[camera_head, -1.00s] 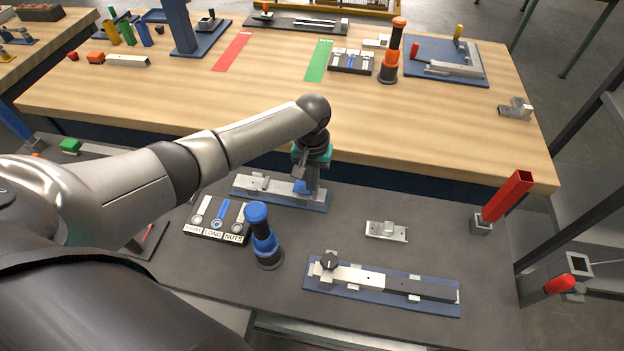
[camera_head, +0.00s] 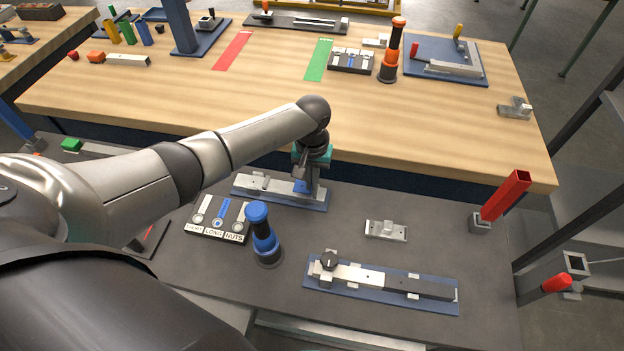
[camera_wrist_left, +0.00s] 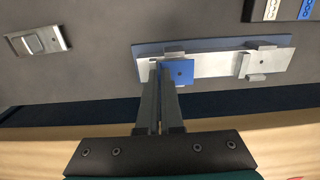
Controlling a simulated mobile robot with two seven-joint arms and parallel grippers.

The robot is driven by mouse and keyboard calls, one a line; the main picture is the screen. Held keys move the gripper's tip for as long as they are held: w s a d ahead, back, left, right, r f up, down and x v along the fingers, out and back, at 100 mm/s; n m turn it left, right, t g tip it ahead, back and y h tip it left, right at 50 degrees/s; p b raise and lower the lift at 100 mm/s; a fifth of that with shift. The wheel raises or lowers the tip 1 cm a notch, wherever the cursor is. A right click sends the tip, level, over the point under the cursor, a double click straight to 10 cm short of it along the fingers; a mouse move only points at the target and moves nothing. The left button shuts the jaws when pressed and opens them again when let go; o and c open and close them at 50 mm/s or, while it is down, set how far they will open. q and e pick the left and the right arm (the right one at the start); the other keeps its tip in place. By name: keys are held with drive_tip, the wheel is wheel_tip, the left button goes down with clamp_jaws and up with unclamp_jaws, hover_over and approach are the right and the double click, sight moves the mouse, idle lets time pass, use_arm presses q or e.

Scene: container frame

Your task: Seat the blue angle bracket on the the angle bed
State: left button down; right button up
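The angle bed is a blue base plate (camera_head: 318,206) with a silver rail (camera_head: 276,186) and small blocks, on the grey table left of centre. My left gripper (camera_head: 307,181) points down over its right end. In the left wrist view its two fingers (camera_wrist_left: 160,78) are close together on the blue angle bracket (camera_wrist_left: 181,70). One flat blue flange with a hole shows beside the fingertips, over the silver rail of the bed (camera_wrist_left: 214,64). The bracket's other flange is mostly hidden between the fingers. I cannot tell whether the bracket touches the rail. My right gripper is not in view.
A blue-black upright tool (camera_head: 263,237) and a labelled fastener tray (camera_head: 217,219) stand in front of the bed. A small silver block (camera_head: 386,231) and another blue fixture (camera_head: 381,287) lie to the right. The wooden table (camera_head: 420,130) rises behind.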

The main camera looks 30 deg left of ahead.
use_arm(q)
drive_tip(key=shift+f+b, duration=0.35)
drive_tip(key=shift+f, duration=0.35)
drive_tip(key=c, duration=1)
unclamp_jaws()
drive_tip(key=shift+d, duration=0.1)
drive_tip(key=shift+c, duration=0.2)
drive_tip(key=o, duration=0.5)
drive_tip(key=shift+r, duration=0.1)
wheel_tip(320, 180, up, 7)
drive_tip(key=p, duration=0.8)
